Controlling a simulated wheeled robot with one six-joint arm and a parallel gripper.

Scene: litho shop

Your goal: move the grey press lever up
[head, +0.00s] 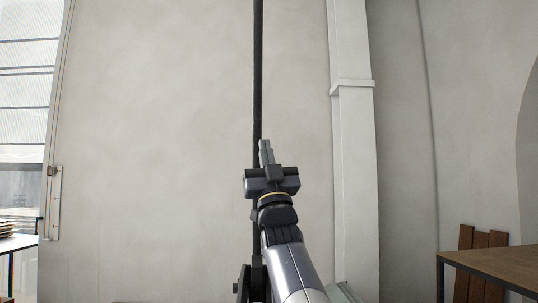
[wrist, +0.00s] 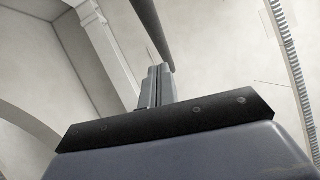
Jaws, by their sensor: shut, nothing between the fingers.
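A long dark grey bar, which looks like the press lever (head: 258,75), stands almost upright in the middle of the head view. It runs out of the top of the picture. Its lower part goes down behind my arm, by a dark bracket (head: 243,284). In the wrist view the lever (wrist: 151,30) slants in from the top edge and ends close to the fingertips. My gripper (head: 265,148) is shut and empty, pointing up, just right of the lever in the head view. In the wrist view my gripper (wrist: 154,84) overlaps the lever's end; I cannot tell whether they touch.
A plain pale wall (head: 170,130) fills the back, with a white pillar (head: 354,150) to the right. A brown-topped table (head: 500,264) stands at the lower right, with wooden boards (head: 482,245) behind it. Another table (head: 15,243) with a stack on it is at the left edge.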

